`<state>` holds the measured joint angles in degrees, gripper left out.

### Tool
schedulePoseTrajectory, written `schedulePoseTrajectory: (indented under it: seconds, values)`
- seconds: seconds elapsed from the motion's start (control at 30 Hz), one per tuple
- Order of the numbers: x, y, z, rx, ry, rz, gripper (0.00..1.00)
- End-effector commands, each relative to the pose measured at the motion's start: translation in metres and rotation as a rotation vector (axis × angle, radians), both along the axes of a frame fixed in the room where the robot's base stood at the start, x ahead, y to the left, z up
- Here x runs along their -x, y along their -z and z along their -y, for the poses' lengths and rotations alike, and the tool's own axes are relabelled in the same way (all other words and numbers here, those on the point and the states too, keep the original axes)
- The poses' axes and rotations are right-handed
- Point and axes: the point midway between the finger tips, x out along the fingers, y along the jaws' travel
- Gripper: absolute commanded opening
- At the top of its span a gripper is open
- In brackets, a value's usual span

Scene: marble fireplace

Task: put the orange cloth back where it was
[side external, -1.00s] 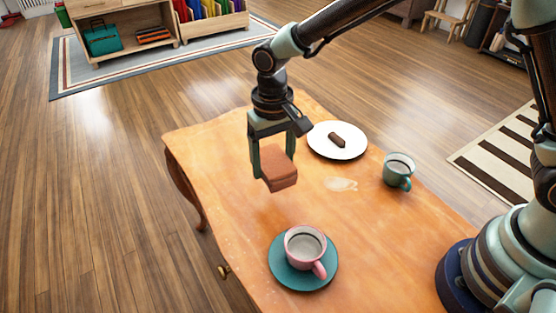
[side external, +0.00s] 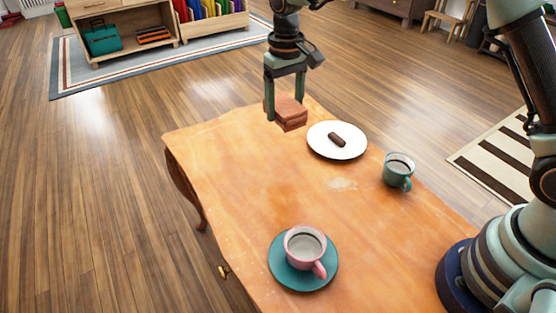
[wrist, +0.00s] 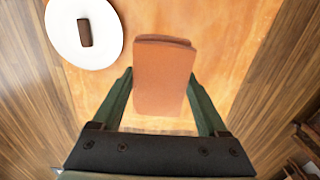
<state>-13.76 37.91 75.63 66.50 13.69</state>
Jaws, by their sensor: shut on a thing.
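The orange cloth (side external: 291,117) is a folded, brownish-orange block. My gripper (side external: 286,106) is shut on it and holds it above the far end of the wooden table (side external: 220,160), left of the white plate. In the wrist view the cloth (wrist: 163,78) sits between the two green fingers, with the orange tabletop behind it. The height of the cloth above the table is hard to judge. A faint pale mark (side external: 342,184) shows on the tabletop near the middle.
A white plate (side external: 322,150) with a dark brown bar (side external: 337,139) lies right of the cloth. A teal cup (side external: 398,170) stands at the right edge. A pink cup (side external: 304,246) stands on a teal saucer (side external: 283,279) at the front. The table's left part is clear.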

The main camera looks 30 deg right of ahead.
Motion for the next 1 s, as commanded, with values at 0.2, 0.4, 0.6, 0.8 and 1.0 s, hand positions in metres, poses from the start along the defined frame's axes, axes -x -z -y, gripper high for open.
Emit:
schedulePoseTrajectory:
  seconds: [0.2, 0.4, 0.6, 0.8, 1.0]
  values:
    - [0.001, 0.054, 0.0, 0.001, 0.0, -0.004, 0.32]
    - [0.0, 0.082, 0.0, 0.0, 0.0, 0.0, 0.32]
    - [0.0, 0.094, 0.0, 0.0, 0.001, 0.0, 0.32]
    - [0.001, 0.122, 0.0, 0.001, 0.001, -0.002, 0.32]
    - [0.0, 0.13, 0.0, 0.0, 0.001, 0.002, 0.32]
